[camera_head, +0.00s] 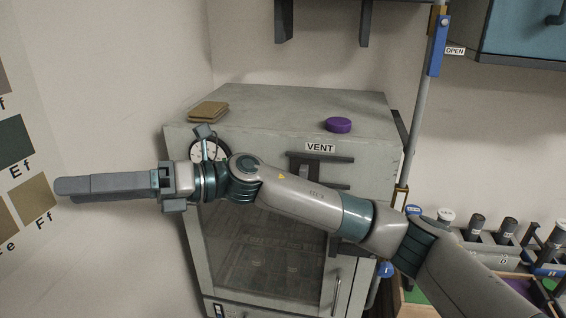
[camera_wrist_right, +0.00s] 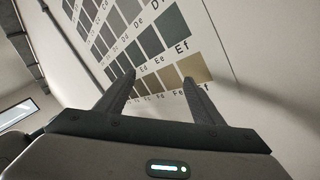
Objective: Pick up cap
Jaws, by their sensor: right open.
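A purple round cap (camera_head: 338,125) lies on the flat grey top of the cabinet (camera_head: 270,108), right of its middle. My right arm crosses in front of the cabinet from the lower right. My right gripper (camera_head: 70,187) points left, beyond the cabinet's left side, well away from the cap. In the right wrist view the two fingers of the right gripper (camera_wrist_right: 159,78) stand apart with nothing between them, facing a wall chart. The cap does not show in that view. My left gripper is not in view.
A round gauge and a VENT label (camera_head: 320,147) are on the front. A vertical pole (camera_head: 420,110) stands at the right. Racks with several dark-capped bottles (camera_head: 508,228) are at the lower right.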

